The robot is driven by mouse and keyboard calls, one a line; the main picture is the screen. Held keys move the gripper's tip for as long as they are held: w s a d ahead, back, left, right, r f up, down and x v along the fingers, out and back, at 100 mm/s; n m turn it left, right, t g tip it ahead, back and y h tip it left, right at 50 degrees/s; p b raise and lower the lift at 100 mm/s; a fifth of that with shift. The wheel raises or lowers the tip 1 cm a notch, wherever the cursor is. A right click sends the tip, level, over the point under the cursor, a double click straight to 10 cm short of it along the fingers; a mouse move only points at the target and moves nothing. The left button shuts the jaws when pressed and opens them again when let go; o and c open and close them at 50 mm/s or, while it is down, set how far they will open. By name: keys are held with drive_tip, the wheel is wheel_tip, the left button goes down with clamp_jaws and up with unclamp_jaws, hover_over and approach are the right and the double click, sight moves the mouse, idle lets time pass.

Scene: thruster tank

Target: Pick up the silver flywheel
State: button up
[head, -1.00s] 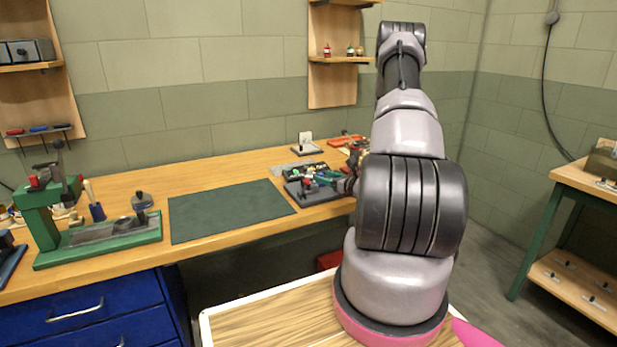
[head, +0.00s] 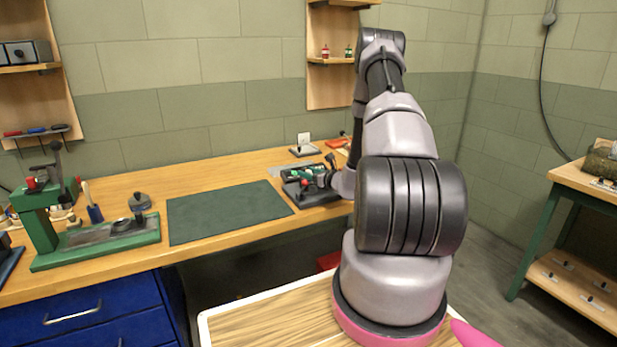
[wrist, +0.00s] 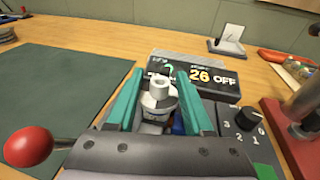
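In the wrist view a pale silver-grey, stepped round part with a hole in its top (wrist: 159,92) stands on a dark device; it looks like the silver flywheel. My gripper (wrist: 160,78) is open, with one teal finger on each side of this part. Whether the fingers touch it I cannot tell. The lower part of it and what it sits on are partly hidden by the fingers and gripper body. In the head view my gripper (head: 318,178) is over the device at the bench's right end, too small there to make out the flywheel.
A display box (wrist: 198,75) reading "26 OFF" is just behind the fingers. A black dial (wrist: 246,119) is to the right, a red ball knob (wrist: 28,147) at lower left. A dark green mat (head: 228,210) lies clear on the bench. A green press (head: 98,242) stands further left.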

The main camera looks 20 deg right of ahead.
clamp_jaws()
wheel_tip(320, 180, up, 10)
drive_tip(key=shift+f, duration=0.1)
drive_tip(key=s+a+f+m+h, duration=0.1)
drive_tip(key=s+a+f+h, duration=0.1)
drive_tip(key=a, duration=0.5)
drive_tip(key=s+a+f+m+h, duration=0.1)
drive_tip(key=a+f+m+h, duration=0.1)
drive_tip(key=a, duration=0.6)
drive_tip(key=w+d+r+n+y, duration=0.1)
drive_tip(key=d, duration=0.3)
drive_tip(key=w+d+r+n+y, duration=0.1)
drive_tip(key=d, duration=0.4)
drive_tip(key=w+d+r+n+y, duration=0.1)
drive_tip(key=d+r, duration=0.1)
drive_tip(key=d, duration=0.3)
drive_tip(key=shift+w+y, duration=0.1)
drive_tip(key=shift+y, duration=0.3)
drive_tip(key=shift+d+r, duration=0.1)
drive_tip(key=shift+d, duration=0.35)
